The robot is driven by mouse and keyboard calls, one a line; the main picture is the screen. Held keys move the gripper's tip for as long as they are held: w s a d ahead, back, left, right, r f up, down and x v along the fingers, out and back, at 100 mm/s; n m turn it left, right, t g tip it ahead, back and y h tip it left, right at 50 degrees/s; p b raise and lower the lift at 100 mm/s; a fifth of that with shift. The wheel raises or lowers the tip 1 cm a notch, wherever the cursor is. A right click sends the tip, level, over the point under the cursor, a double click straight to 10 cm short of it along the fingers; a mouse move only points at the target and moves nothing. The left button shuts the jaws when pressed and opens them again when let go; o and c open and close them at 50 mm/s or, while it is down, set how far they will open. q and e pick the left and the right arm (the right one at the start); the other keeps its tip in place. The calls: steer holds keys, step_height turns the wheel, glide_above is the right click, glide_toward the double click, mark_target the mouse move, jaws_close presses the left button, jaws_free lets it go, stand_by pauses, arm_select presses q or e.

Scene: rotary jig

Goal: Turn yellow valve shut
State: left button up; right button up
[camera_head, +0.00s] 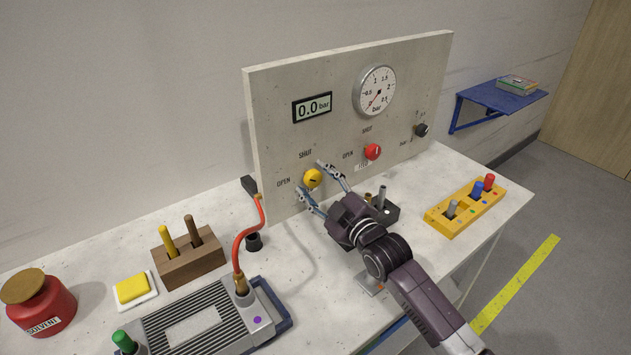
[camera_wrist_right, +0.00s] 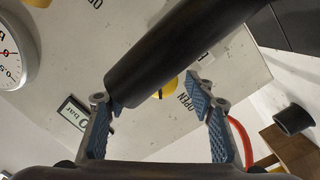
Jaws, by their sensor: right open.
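The yellow valve (camera_head: 312,179) is a round knob low on the grey panel (camera_head: 280,110), with "OPEN" printed to its left and "SHUT" above. A small dark mark shows on its face. My right gripper (camera_head: 311,177) is open, its fingers spread on either side of the knob; I cannot tell whether they touch it. In the right wrist view, a sliver of the yellow valve (camera_wrist_right: 166,84) shows between the open fingers, mostly hidden by a large dark cylinder (camera_wrist_right: 170,55). My left gripper is not in view.
A red valve (camera_head: 373,152), a gauge (camera_head: 375,91) and a display reading 0.0 bar (camera_head: 312,107) are on the panel. A dark block with pegs (camera_head: 386,211) stands beside my right gripper. A red hose (camera_head: 240,243) curves up left of it.

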steer(key=c, duration=1.2)
steer(key=shift+o, duration=0.2)
steer(key=shift+r+m, duration=0.1)
steer(key=shift+m, duration=0.2)
steer(key=shift+r+m+p, duration=0.1)
steer(key=shift+m+p, duration=0.75)
steer(key=shift+m, duration=0.05)
steer(key=m+p, duration=0.1)
steer(key=m, duration=0.1)
steer(key=shift+m, duration=0.3)
steer(key=shift+m+g+p, duration=0.3)
steer(key=shift+m+p, duration=0.1)
steer(key=shift+m, duration=0.8)
steer(key=shift+w+d+m, duration=0.1)
steer(key=shift+m, duration=1.3)
